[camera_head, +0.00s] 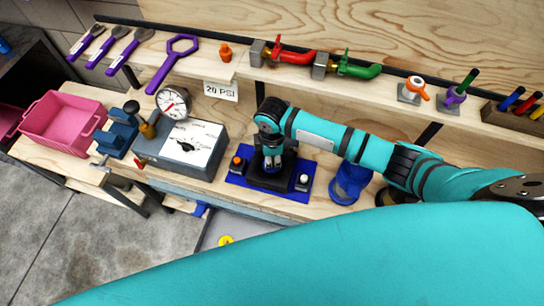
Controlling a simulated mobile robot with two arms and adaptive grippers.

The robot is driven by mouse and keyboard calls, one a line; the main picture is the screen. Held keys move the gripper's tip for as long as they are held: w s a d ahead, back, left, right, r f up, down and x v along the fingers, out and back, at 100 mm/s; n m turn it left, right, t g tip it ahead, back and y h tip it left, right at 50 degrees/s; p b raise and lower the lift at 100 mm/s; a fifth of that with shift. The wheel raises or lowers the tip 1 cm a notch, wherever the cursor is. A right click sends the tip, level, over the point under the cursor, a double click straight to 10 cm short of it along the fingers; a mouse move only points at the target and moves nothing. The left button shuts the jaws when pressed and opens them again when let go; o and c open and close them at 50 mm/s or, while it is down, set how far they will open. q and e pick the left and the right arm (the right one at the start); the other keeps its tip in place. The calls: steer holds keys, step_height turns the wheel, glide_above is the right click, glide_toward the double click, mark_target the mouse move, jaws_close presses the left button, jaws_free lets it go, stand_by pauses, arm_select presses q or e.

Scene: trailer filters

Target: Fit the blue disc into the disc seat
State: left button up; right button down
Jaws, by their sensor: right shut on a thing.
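My right gripper (272,160) points down over a dark block (268,180) on a blue base plate (290,193), which looks like the disc seat. The gripper is shut on what seems to be the blue disc, which is mostly hidden by the fingers and the dark block. I cannot tell whether the disc touches the seat. An orange-topped post (237,163) and a white-topped post (304,180) stand on the plate at either side. My left gripper is not in view.
A blue fitting (349,183) stands right of the plate, below my right arm. A grey gauge box (188,148) stands to its left, with a pink bin (65,128) farther left. Red (292,55) and green (350,68) valves sit on the shelf behind.

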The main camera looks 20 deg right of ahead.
steer(key=shift+f, duration=0.1)
steer(key=c, duration=1.7)
jaws_free()
steer(key=shift+f, duration=0.1)
steer(key=o, duration=0.4)
arm_select(q)
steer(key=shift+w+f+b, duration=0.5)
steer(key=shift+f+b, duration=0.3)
steer(key=shift+b, duration=0.05)
arm_select(e)
step_height(320, 180, up, 12)
steer(key=shift+r, duration=0.2)
steer(key=shift+s+f, duration=0.1)
